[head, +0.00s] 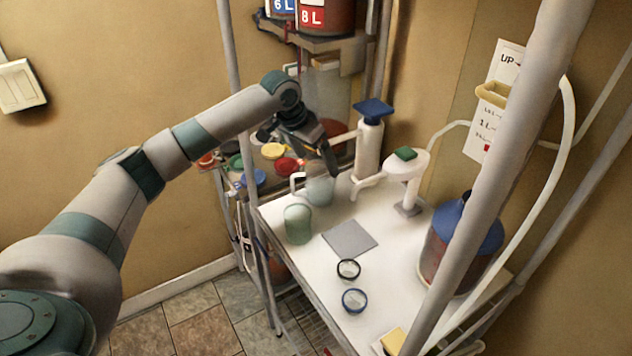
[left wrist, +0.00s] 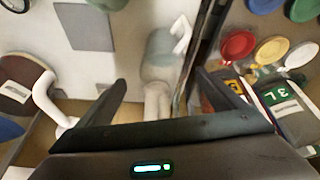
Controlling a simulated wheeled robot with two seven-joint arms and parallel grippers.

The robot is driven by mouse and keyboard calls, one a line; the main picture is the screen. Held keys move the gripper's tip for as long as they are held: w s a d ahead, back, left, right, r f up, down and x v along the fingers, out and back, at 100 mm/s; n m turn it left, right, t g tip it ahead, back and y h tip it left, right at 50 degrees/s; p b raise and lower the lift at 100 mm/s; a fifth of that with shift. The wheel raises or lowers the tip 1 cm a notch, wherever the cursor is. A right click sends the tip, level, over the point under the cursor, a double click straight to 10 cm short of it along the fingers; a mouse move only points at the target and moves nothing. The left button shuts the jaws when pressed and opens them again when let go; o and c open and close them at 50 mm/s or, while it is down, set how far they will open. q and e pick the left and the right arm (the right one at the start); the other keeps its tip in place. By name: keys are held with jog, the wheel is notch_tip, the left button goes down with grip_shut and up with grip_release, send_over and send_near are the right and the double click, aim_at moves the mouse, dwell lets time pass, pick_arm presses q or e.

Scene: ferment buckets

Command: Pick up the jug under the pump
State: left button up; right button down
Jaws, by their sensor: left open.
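My right gripper is not in view.
A green cup (head: 298,224) stands close in front of the jug. A white stand (head: 407,168) and a blue-lidded bucket (head: 464,245) are at right. Coloured lids (head: 273,151) sit on a rack at left.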

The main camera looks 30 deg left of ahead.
aim_at(318, 174)
pick_arm(q)
jog(key=shift+x, duration=0.9)
jog(key=f+p, duration=0.1)
jog(key=f, duration=0.1)
jog(key=w+f+p, duration=0.1)
jog(key=f+p, duration=0.1)
jog(key=shift+a+f+p, duration=0.1)
jog(key=shift+f+p, duration=0.15)
jog(key=shift+p, duration=0.05)
jog(key=shift+f, duration=0.35)
jog(key=shift+c, duration=0.3)
jog(key=shift+w, duration=0.1)
jog(key=c, duration=1.3)
jog(key=shift+r, duration=0.1)
jog(key=shift+c, duration=0.2)
